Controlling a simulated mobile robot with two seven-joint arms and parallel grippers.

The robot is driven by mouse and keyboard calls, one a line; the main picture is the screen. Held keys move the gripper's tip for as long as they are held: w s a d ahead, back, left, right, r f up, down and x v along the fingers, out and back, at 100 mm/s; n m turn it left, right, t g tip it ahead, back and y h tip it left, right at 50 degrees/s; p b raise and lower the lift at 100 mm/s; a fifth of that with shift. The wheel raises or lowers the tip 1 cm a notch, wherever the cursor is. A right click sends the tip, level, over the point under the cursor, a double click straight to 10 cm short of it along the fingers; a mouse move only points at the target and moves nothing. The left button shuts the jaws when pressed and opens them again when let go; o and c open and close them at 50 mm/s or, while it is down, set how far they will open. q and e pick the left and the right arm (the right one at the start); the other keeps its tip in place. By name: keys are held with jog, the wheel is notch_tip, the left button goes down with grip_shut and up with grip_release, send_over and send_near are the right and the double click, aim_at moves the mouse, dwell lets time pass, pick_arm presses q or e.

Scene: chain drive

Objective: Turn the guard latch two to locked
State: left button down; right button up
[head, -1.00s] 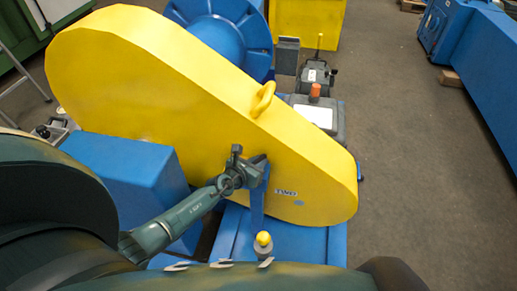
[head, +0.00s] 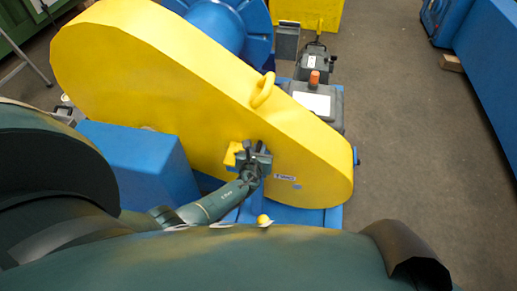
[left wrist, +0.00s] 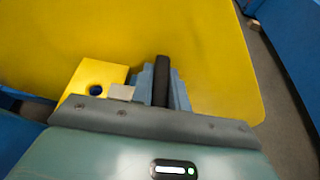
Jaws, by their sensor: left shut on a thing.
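The big yellow chain guard (head: 170,85) slants across the head view and fills most of the left wrist view (left wrist: 215,50). My left gripper (head: 256,158) is at the guard's near face, toward its lower right end. In the left wrist view its grey-blue fingers (left wrist: 163,88) are closed on both sides of a dark upright bar, the latch handle (left wrist: 161,68). The handle's base is hidden by the gripper. A yellow lug (head: 233,153) sits just left of the gripper; its round hole shows in the left wrist view (left wrist: 88,76). My right gripper is not seen.
A yellow lifting loop (head: 263,90) stands on the guard's top edge. A blue block (head: 140,165) is left of my left forearm. A grey box with an orange button (head: 315,78) stands behind the guard. Open floor (head: 400,150) lies to the right.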

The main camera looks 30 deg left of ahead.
aim_at(258, 151)
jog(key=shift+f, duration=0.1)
pick_arm(q)
jog(key=c, duration=1.4)
grip_release()
jog(key=shift+o, duration=0.2)
jog(key=shift+s+r, duration=0.15)
jog(key=shift+s, duration=0.05)
jog(key=p+v, duration=0.2)
jog(key=shift+s+d+r, duration=0.15)
jog(key=shift+s+r, duration=0.1)
jog(key=shift+s, duration=0.05)
jog(key=p+v, duration=0.3)
jog(key=v, duration=0.7)
jog(key=shift+f, duration=0.2)
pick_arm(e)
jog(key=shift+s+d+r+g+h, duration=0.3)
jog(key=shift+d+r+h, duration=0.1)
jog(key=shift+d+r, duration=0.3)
pick_arm(q)
jog(key=shift+d, duration=0.1)
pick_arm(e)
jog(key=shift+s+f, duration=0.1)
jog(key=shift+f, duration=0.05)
